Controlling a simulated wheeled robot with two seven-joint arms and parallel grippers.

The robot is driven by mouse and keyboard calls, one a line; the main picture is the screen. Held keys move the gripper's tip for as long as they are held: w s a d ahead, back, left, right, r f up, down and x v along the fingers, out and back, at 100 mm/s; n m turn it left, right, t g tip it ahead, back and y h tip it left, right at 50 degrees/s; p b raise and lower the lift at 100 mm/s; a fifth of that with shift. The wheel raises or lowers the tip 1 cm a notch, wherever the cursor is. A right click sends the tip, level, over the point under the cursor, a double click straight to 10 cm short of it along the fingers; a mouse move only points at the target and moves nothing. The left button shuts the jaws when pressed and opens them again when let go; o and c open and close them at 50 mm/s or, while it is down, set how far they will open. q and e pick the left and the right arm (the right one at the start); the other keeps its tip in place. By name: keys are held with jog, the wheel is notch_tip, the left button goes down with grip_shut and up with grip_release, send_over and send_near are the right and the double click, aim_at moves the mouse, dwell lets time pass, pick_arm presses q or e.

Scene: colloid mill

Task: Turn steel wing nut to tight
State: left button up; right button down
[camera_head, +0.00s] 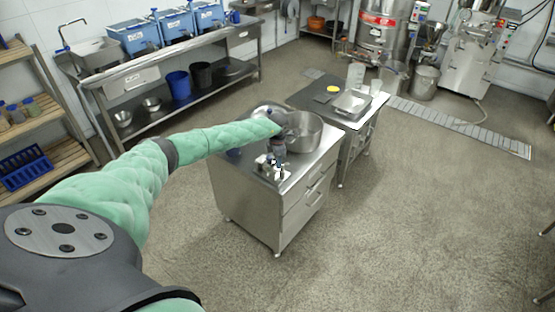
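My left arm, in a green sleeve, reaches from the left over a steel drawer cabinet (262,215). My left gripper (275,163) points down at the front part of the cabinet top. Small shiny metal parts (263,167) stand directly below and beside it. I cannot make out the steel wing nut among them. Whether the fingers are open, shut, or touching anything is too small to tell. My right gripper is not in view.
A wide steel pot (308,133) stands right behind my gripper on the cabinet. A second table (318,99) with a scale (351,103) adjoins behind. A long steel sink bench (150,62) runs along the back left. The floor (420,215) at right is clear.

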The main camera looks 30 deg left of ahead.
pick_arm(q)
jog(key=shift+f, duration=0.45)
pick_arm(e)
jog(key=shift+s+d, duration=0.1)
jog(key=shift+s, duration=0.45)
pick_arm(q)
grip_shut()
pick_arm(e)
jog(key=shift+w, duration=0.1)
